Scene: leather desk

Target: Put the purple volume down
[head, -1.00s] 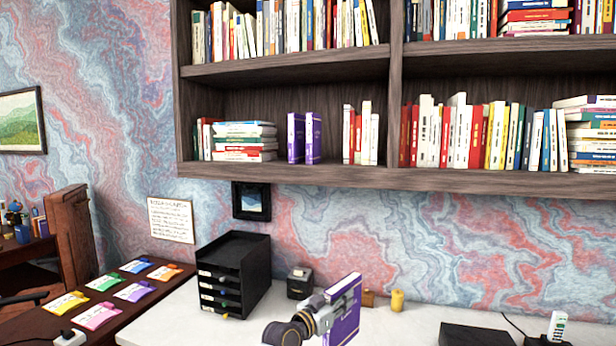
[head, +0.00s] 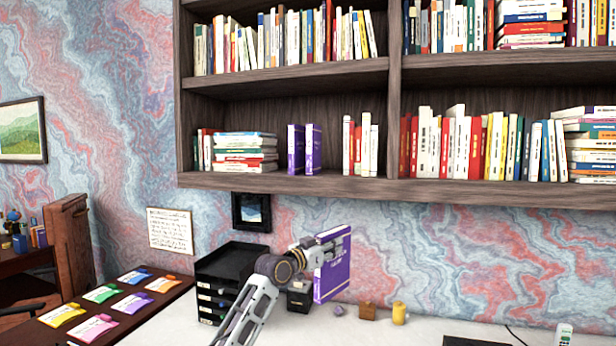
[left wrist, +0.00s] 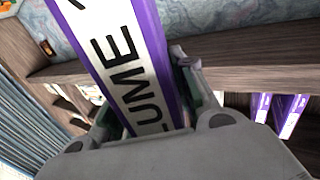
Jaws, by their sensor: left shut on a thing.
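The purple volume (head: 331,273) is upright in my left gripper (head: 335,246), in front of the wall and below the shelf. My left gripper is shut on it. In the left wrist view the volume's spine (left wrist: 125,60) fills the upper middle, with white and purple bands and large black letters, between the two fingers (left wrist: 150,110). Two similar purple volumes (head: 304,149) stand on the lower shelf (head: 340,186), with a gap on each side of them. They also show at the right of the left wrist view (left wrist: 285,112). My right gripper is not in view.
A stack of books (head: 245,152) lies left of the purple pair, and white and red books (head: 360,148) stand to its right. A black drawer unit (head: 225,275), a small dark box (head: 299,298) and a yellow cylinder (head: 399,313) stand on the white desk below.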

